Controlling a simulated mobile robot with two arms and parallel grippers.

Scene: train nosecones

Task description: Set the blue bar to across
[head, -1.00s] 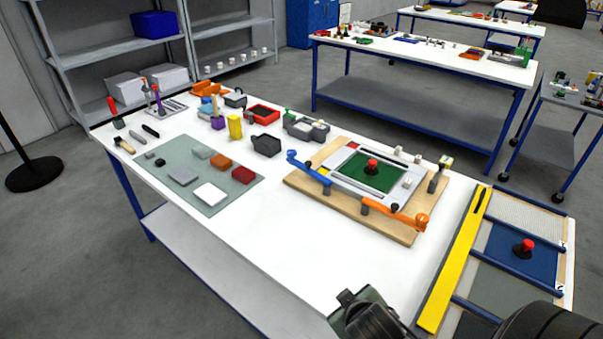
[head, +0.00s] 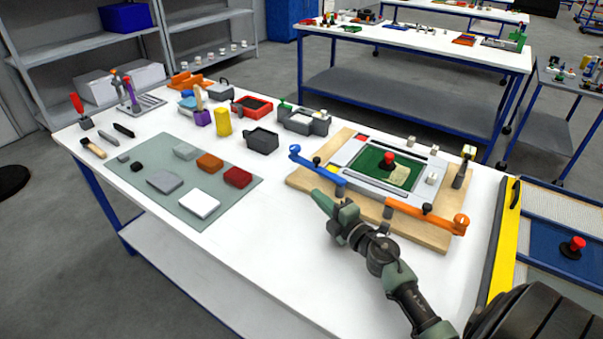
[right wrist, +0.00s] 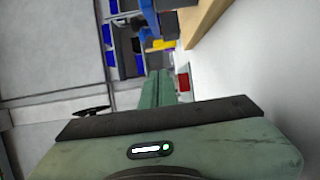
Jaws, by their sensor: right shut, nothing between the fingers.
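The blue bar (head: 324,169) lies slantwise at the front left corner of the wooden board (head: 440,242). Its raised round end is at the far left and its other end points toward the orange bar (head: 426,214). A dark knob stands beside the blue bar's middle. My right gripper (head: 318,198) is shut and empty, just in front of the blue bar and apart from it, its fingers pointing left and away. Its closed fingers (right wrist: 158,88) also show in the right wrist view, with a blue part near the top. My left gripper is out of view.
On the board is a framed green panel (head: 366,162) with a red knob (head: 388,159). A dark upright post (head: 460,176) stands at its right. A yellow strip (head: 507,230) edges the panel at far right. White table (head: 262,262) is clear left of my right arm.

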